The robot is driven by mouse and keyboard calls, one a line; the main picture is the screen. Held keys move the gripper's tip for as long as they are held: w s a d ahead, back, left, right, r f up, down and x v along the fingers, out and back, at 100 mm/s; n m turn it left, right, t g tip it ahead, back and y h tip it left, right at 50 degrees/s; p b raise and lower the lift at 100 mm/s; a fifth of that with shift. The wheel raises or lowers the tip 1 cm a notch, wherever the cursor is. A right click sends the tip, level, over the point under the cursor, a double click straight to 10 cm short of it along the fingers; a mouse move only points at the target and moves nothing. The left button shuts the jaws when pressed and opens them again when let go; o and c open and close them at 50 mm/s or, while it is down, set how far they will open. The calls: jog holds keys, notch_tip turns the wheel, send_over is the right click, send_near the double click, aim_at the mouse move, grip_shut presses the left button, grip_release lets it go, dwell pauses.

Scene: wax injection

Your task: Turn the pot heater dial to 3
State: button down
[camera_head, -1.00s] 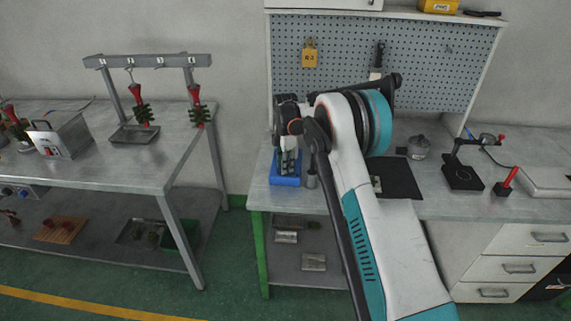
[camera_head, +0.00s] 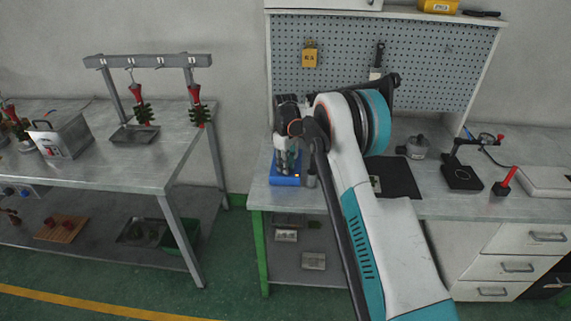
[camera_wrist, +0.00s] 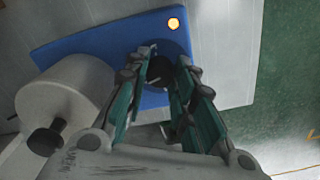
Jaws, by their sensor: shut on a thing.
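The pot heater is a blue box (camera_head: 285,181) near the left end of the middle bench. It also shows as a blue plate (camera_wrist: 95,40) in the wrist view, with a glowing orange light (camera_wrist: 173,23) near its edge. My gripper (camera_wrist: 163,62) points down over the heater, its teal-sided fingers closed around the dark dial (camera_wrist: 160,74). The fingers partly hide the dial, and its marks and setting cannot be read. In the head view my gripper (camera_head: 287,158) hangs directly above the blue box.
A grey cylinder with a dark knob (camera_wrist: 62,95) stands close beside my fingers. A dark mat (camera_head: 400,178) and a small grey pot (camera_head: 417,147) lie to the right on the bench. A pegboard (camera_head: 430,65) rises behind.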

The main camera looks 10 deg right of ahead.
jog(key=m, duration=0.5)
jog(key=shift+m, duration=0.3)
jog(key=m, duration=0.5)
jog(key=shift+m, duration=0.3)
jog(key=m, duration=1)
jog(key=shift+p, duration=0.3)
jog(key=shift+m, duration=0.3)
jog(key=c, duration=1.3)
grip_release()
jog(key=shift+r, duration=0.15)
